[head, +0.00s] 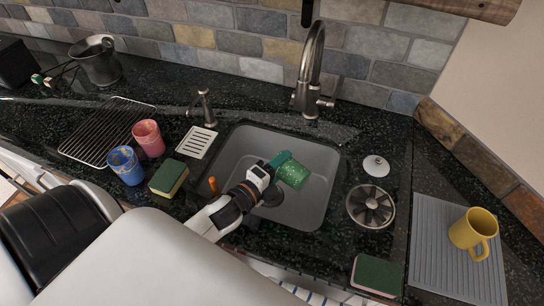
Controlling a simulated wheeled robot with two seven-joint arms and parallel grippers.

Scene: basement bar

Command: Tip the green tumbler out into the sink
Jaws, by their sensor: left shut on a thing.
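My left gripper (272,167) reaches over the grey sink (310,208) from the lower left. It is shut on the green tumbler (294,174), which it holds over the basin. The tumbler is tilted well over on its side, with its far end toward the right. I cannot see into it, and I cannot tell whether anything runs out of it. The drain (272,195) shows partly behind the gripper. My right gripper does not show.
A tall tap (312,60) stands behind the sink. Left of it are a blue cup (126,166), a red cup (149,138), a sponge (169,178) and a wire rack (90,145). Right are a strainer (370,206), a yellow mug (470,230) on a ribbed mat (430,255) and another sponge (377,275).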

